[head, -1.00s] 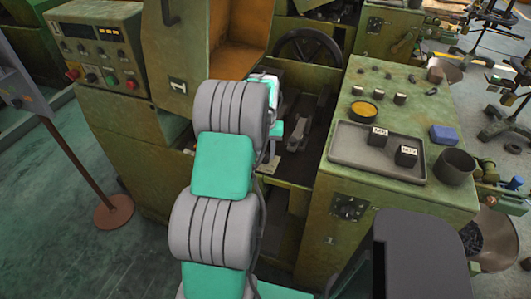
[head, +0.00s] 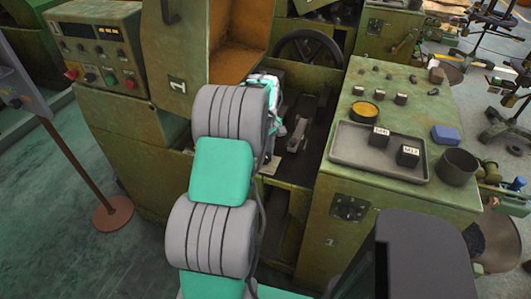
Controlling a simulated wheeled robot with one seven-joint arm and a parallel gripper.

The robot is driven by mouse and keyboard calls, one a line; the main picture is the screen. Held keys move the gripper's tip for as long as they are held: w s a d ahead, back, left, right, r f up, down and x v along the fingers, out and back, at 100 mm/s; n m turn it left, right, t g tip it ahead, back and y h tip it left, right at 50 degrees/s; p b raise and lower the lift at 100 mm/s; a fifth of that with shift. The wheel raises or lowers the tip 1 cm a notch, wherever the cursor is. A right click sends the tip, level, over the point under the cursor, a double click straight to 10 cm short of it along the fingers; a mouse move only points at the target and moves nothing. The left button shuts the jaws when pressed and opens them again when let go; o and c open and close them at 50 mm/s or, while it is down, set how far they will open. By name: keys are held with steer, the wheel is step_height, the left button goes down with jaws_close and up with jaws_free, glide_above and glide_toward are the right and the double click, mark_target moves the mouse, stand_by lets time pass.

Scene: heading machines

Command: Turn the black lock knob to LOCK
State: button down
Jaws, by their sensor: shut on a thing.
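My gripper (head: 272,118) is at the end of my arm, in the opening of the green machine (head: 310,170). Only part of the white and green hand shows. The fingertips are hidden behind my own wrist and forearm. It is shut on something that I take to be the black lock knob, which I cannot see. Its pointer and any LOCK mark are hidden too.
A control panel (head: 105,55) stands left. A black handwheel (head: 308,50) is behind the opening.

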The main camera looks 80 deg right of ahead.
mark_target(266, 155)
steer(key=n, duration=0.3)
steer(key=shift+n, duration=2.1)
steer(key=c, duration=1)
jaws_free()
step_height(266, 155, up, 8)
steer(key=shift+f+b, duration=0.1)
steer(key=shift+b, duration=0.35)
